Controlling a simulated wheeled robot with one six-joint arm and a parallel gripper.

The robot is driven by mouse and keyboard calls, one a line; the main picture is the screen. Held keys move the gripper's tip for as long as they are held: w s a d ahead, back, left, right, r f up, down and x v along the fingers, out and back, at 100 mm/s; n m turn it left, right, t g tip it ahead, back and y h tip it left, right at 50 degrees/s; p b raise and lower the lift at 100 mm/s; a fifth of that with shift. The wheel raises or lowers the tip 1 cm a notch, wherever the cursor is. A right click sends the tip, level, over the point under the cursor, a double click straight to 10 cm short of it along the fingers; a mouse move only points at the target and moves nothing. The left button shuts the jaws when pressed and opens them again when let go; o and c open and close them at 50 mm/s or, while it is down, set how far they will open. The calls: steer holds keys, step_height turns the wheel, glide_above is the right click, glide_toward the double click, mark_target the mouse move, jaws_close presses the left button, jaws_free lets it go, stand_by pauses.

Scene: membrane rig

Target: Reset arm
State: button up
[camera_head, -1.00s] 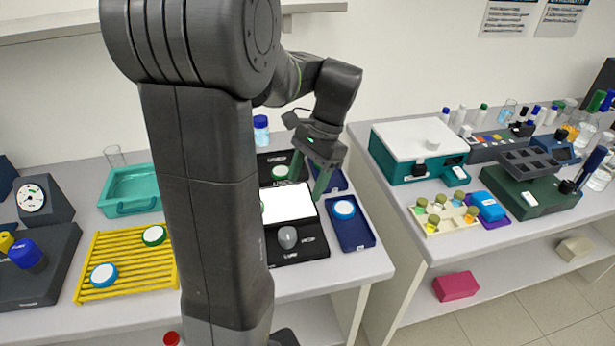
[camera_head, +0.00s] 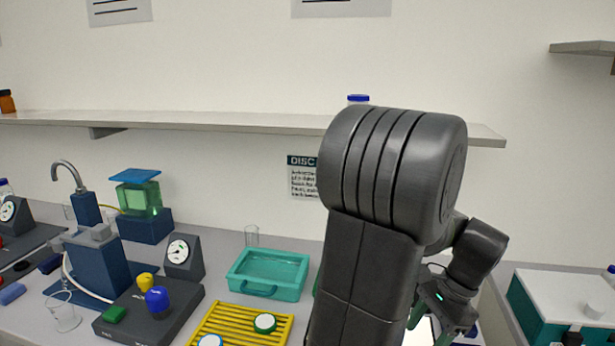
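My arm rises through the right half of the view, bent at the top, with its forearm reaching away to the right. My gripper (camera_head: 436,322) hangs low at the right, pointing down over the bench. A bright white panel (camera_head: 418,335) shows just left of and below the fingers. The fingertips are close to the bottom edge of the picture, and my arm hides part of the bench.
A yellow rack (camera_head: 243,325) with round capped pieces and a teal tray (camera_head: 268,275) lie left of my arm. A dark block with coloured knobs (camera_head: 150,308), a gauge (camera_head: 183,257) and a glass beaker (camera_head: 64,312) stand farther left. A wall shelf (camera_head: 240,122) runs above. A white-topped box (camera_head: 565,305) is right.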

steer(key=x, duration=0.9)
steer(key=shift+f, duration=0.15)
